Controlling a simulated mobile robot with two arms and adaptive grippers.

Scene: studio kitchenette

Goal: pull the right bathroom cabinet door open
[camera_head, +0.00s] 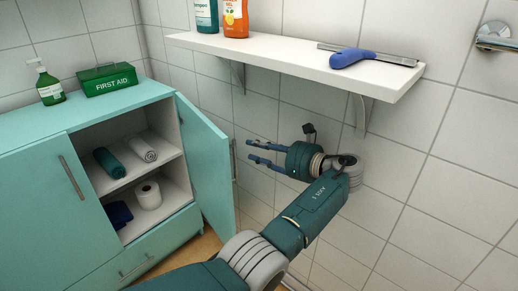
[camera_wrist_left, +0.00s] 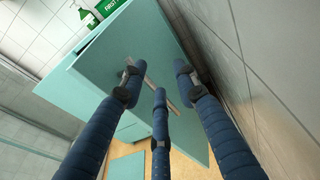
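The right cabinet door (camera_head: 207,165) of the teal cabinet (camera_head: 75,120) stands wide open, swung out towards the tiled wall. Its bar handle (camera_head: 234,160) is on the outer face, which fills the middle of the left wrist view (camera_wrist_left: 130,45). My left gripper (camera_head: 249,151) is at the right of the door, its fingers pointing left towards the handle. In the left wrist view its blue fingers (camera_wrist_left: 157,80) are spread apart, with the handle (camera_wrist_left: 138,72) beyond the tips. Nothing is held; whether a finger touches the handle I cannot tell. My right gripper is not in view.
The open compartment holds rolled towels (camera_head: 110,162) and a toilet roll (camera_head: 148,195). A green first aid box (camera_head: 108,79) and a soap bottle (camera_head: 49,86) stand on top. A white shelf (camera_head: 290,57) with bottles and a blue-handled squeegee (camera_head: 352,57) hangs above my arm. The wall is close behind the gripper.

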